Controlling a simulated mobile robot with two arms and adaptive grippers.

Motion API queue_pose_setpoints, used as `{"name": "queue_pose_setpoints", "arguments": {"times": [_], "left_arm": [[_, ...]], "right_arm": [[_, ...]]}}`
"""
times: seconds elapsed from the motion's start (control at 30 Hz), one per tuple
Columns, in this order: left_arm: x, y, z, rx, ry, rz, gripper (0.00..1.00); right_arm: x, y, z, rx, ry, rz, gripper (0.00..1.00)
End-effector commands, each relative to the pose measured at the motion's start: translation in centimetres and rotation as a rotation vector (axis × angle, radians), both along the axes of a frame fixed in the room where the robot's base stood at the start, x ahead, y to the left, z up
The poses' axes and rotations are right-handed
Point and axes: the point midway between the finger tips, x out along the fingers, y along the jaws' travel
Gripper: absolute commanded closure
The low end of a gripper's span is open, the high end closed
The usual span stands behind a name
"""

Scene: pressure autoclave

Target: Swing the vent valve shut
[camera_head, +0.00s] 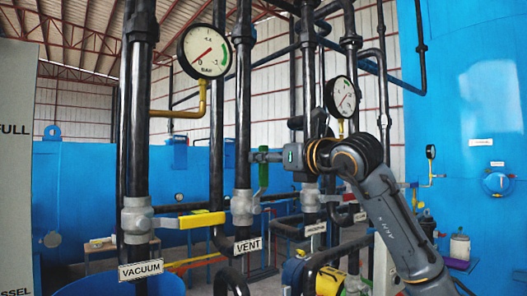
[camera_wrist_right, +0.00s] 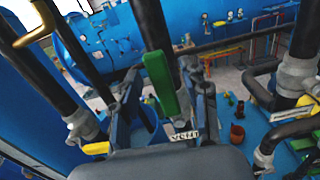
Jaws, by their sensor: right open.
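The vent valve (camera_head: 242,205) is a grey valve body on a black vertical pipe, above a white VENT label (camera_head: 248,245). Its green handle (camera_head: 264,165) stands upright, along the pipe and just right of it. My right gripper (camera_head: 256,156) reaches in from the right at the handle's upper part. In the wrist view the green handle (camera_wrist_right: 158,80) shows between the two spread fingers of my right gripper (camera_wrist_right: 164,92). The gripper is open; whether a finger touches the handle I cannot tell. My left gripper is not in view.
The vacuum valve (camera_head: 137,218) stands left on a parallel pipe, its yellow handle (camera_head: 200,220) sticking out toward the vent pipe. A pressure gauge (camera_head: 204,51) hangs above, and a second gauge (camera_head: 342,96) is near my arm. More pipes stand close behind.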

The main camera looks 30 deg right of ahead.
Motion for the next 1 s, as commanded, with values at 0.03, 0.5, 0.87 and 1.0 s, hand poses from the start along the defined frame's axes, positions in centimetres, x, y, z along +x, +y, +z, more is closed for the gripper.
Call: {"name": "queue_pose_setpoints", "arguments": {"times": [0.03,0.5,0.87,1.0], "left_arm": [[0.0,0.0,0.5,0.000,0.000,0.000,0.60],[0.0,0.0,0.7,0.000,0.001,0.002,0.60],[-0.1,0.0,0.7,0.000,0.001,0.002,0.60],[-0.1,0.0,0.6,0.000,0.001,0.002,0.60]], "right_arm": [[0.7,0.0,0.2,0.001,0.002,0.001,0.55],[1.9,0.1,-0.1,-0.001,0.000,0.000,0.57],[1.9,0.1,0.0,-0.001,0.000,0.000,1.00],[1.8,0.1,-0.1,0.002,0.000,0.000,1.00]]}}
